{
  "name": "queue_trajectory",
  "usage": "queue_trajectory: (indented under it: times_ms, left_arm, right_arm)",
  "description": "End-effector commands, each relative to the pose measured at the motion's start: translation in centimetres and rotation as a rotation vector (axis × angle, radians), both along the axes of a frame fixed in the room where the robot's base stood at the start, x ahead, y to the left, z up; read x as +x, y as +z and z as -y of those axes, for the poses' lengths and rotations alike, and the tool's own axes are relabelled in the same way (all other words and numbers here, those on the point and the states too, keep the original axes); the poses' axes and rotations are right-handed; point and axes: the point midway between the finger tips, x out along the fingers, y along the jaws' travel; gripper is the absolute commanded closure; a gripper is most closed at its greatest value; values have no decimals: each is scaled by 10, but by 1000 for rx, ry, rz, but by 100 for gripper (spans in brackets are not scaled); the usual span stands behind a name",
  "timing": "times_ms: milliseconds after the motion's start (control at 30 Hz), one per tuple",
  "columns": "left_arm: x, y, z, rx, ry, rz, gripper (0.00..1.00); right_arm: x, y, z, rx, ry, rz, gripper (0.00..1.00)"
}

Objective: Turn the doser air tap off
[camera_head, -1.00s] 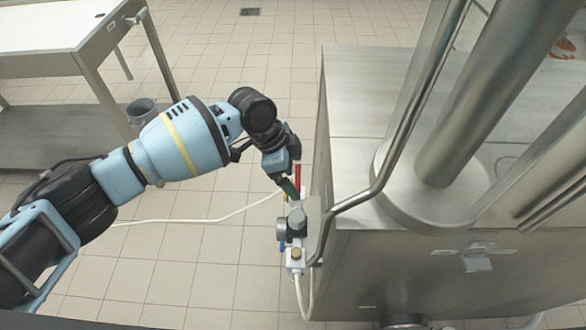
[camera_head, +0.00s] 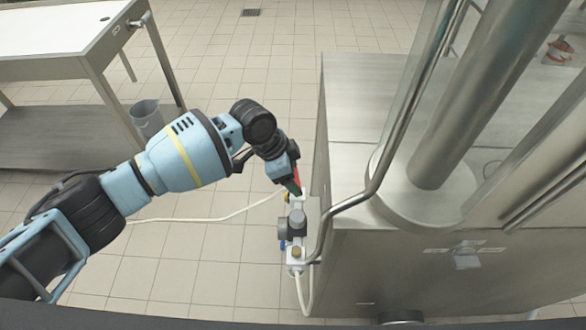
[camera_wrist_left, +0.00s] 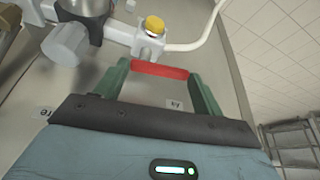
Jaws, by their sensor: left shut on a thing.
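The doser air tap's red lever (camera_head: 297,177) is at the far end of the white air unit, on the left side of the steel machine. My left gripper (camera_head: 293,188) is at this lever and partly hides it. In the left wrist view, the red lever (camera_wrist_left: 160,70) spans the gap between the two green fingertips of my left gripper (camera_wrist_left: 160,78), which is shut on it. The tap's body is partly hidden in the head view. My right gripper is not in view.
The air unit has a grey regulator (camera_head: 292,224) and a white hose (camera_head: 303,296). The steel machine (camera_head: 365,90) with its bent pipe (camera_head: 350,200) stands close on the right. A table (camera_head: 60,40) and a grey bucket (camera_head: 147,115) are at upper left. Tiled floor lies open between.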

Motion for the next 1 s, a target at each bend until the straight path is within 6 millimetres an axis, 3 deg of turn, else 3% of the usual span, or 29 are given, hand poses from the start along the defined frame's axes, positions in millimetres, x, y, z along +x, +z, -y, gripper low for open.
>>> queue_trajectory:
  times_ms: [33,400,800,1000]
  left_arm:
    - [-1,8,-1,0,37,4,54]
    - [-6,11,-5,-2,385,9,54]
    - [-14,9,-8,-6,764,8,54]
    - [-20,6,-8,-5,954,4,54]
  right_arm:
    - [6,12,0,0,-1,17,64]
    - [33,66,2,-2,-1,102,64]
    - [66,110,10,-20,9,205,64]
    - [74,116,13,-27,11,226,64]
